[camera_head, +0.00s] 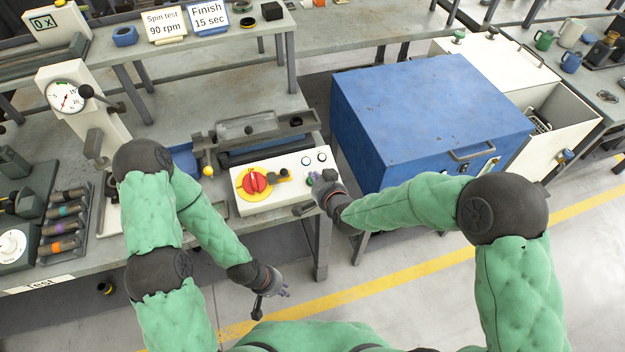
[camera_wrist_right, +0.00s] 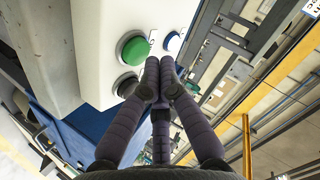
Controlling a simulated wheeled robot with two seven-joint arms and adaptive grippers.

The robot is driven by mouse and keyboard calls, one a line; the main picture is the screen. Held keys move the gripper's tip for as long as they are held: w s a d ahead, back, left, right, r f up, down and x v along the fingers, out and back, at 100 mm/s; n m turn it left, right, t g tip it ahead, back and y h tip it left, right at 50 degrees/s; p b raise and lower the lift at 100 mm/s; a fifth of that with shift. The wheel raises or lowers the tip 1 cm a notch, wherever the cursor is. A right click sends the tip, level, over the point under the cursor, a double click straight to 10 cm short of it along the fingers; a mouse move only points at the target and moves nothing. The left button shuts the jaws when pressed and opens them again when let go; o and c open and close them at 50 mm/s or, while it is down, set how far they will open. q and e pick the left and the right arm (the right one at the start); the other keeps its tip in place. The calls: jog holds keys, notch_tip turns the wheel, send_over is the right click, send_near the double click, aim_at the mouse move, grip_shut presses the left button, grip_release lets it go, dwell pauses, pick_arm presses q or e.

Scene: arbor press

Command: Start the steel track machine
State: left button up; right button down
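The steel track machine (camera_head: 262,131) stands on the bench with a white control box (camera_head: 270,203) at its front. The box carries a red rotary knob (camera_head: 254,182) on a yellow plate and several push buttons.
A large blue cabinet (camera_head: 430,110) stands right of the box, close to my right arm. Signs on the back shelf read "Spin test 90 rpm" (camera_head: 165,24) and "Finish 15 sec" (camera_head: 208,17). A gauge press (camera_head: 75,98) stands left. The floor in front is clear.

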jog(key=shift+f, duration=0.25)
